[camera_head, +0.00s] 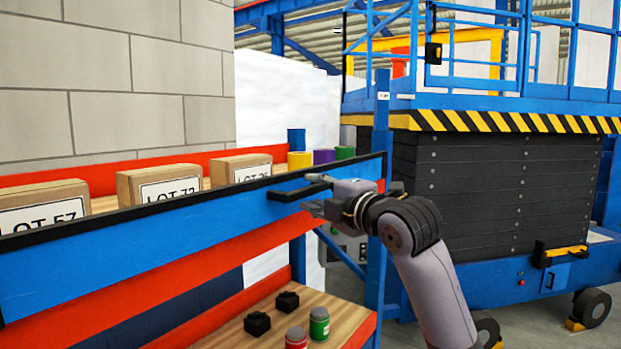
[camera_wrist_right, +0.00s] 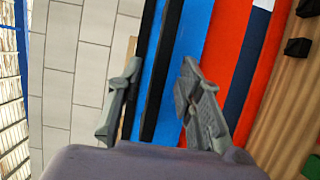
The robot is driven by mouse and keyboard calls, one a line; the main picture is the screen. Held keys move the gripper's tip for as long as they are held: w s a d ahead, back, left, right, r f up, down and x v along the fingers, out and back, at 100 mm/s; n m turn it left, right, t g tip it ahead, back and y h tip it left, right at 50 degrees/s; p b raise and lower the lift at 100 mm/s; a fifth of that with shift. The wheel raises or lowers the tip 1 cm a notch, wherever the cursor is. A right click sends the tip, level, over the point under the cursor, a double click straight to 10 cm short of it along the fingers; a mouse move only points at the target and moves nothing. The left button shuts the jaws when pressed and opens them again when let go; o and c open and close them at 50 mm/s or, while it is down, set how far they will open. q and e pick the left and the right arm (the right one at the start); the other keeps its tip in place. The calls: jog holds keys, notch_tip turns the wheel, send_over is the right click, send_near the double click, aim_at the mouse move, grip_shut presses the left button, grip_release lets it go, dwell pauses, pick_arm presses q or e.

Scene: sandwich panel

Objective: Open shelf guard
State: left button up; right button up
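The shelf guard (camera_head: 170,235) is a long blue panel with a black top edge, across the front of the upper shelf in the head view. A black bar handle (camera_head: 287,193) sits near its right end. My right gripper (camera_head: 314,192) is at the right end of this handle. In the right wrist view its two fingers (camera_wrist_right: 160,72) are spread apart, with the blue guard (camera_wrist_right: 186,40) and a black bar (camera_wrist_right: 165,75) between them. Neither finger clearly touches the bar. My left gripper is not in view.
Boxes labelled LOT (camera_head: 165,185) and coloured cylinders (camera_head: 322,156) stand on the upper shelf behind the guard. The lower shelf (camera_head: 335,300) holds small black parts and a red and a green jar (camera_head: 319,323). A blue lift platform (camera_head: 480,190) stands at the right.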

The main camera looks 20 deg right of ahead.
jog(key=shift+x, duration=1.2)
jog(key=shift+s+d, duration=0.1)
jog(key=shift+c, duration=1.2)
grip_shut()
